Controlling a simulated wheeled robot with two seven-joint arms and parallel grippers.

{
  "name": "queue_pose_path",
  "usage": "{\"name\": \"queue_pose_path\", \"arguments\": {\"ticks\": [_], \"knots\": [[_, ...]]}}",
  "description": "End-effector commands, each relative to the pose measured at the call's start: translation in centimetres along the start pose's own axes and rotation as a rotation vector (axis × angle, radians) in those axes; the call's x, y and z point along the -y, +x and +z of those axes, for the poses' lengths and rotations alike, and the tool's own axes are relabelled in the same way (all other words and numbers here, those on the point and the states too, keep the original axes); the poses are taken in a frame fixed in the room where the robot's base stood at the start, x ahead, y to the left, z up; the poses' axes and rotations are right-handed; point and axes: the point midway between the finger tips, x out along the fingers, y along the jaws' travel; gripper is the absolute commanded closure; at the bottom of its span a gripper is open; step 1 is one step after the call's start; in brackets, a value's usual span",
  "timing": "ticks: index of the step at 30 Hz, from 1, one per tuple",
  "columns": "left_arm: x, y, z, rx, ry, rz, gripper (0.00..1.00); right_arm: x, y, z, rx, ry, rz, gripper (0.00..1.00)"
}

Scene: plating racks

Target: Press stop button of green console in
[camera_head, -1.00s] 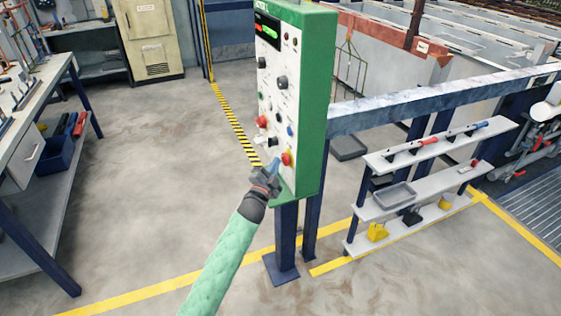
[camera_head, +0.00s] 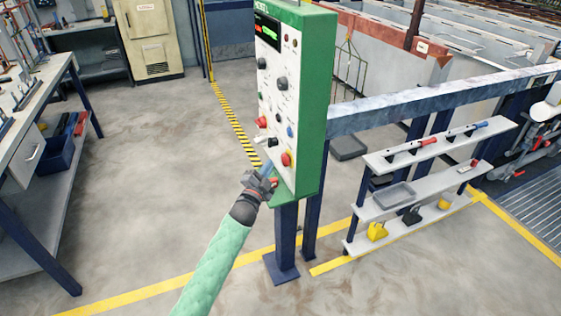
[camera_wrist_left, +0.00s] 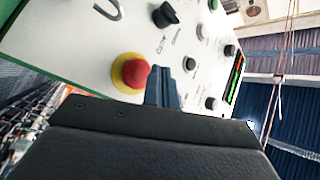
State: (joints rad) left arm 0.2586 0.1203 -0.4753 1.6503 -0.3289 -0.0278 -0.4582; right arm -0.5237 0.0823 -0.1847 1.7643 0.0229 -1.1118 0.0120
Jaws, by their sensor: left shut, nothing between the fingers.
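The green console (camera_head: 317,110) stands on a dark blue post, its white front panel facing left with knobs, buttons and a lit display (camera_head: 267,32). Low on the panel is a red button with a yellow collar (camera_head: 287,159); it also shows large in the left wrist view (camera_wrist_left: 133,73). Another red button (camera_head: 261,122) sits higher up. Labels are too small to read. My left gripper (camera_head: 268,169) is shut and empty, just left of and below the collared button. In the left wrist view its fingertips (camera_wrist_left: 163,84) appear beside that button; whether they touch the panel I cannot tell.
A grey rail (camera_head: 440,100) runs right from the console. A white shelf rack (camera_head: 420,195) with small items stands below it. A workbench (camera_head: 35,130) is at the left. The floor between bench and console is clear.

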Motion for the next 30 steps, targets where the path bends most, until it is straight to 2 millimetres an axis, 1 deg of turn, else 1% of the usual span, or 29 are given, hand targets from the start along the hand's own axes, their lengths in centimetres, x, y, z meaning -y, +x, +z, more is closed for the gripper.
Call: {"name": "queue_pose_path", "arguments": {"ticks": [15,30], "knots": [[2.1,-2.8,2.0,0.000,0.001,0.001,1.00,0.1,-1.1,-0.1,0.000,0.000,0.000,0.64],[2.1,-2.9,2.1,0.000,0.000,0.000,1.00,0.1,-1.1,-0.1,0.000,0.000,0.000,0.64]]}}
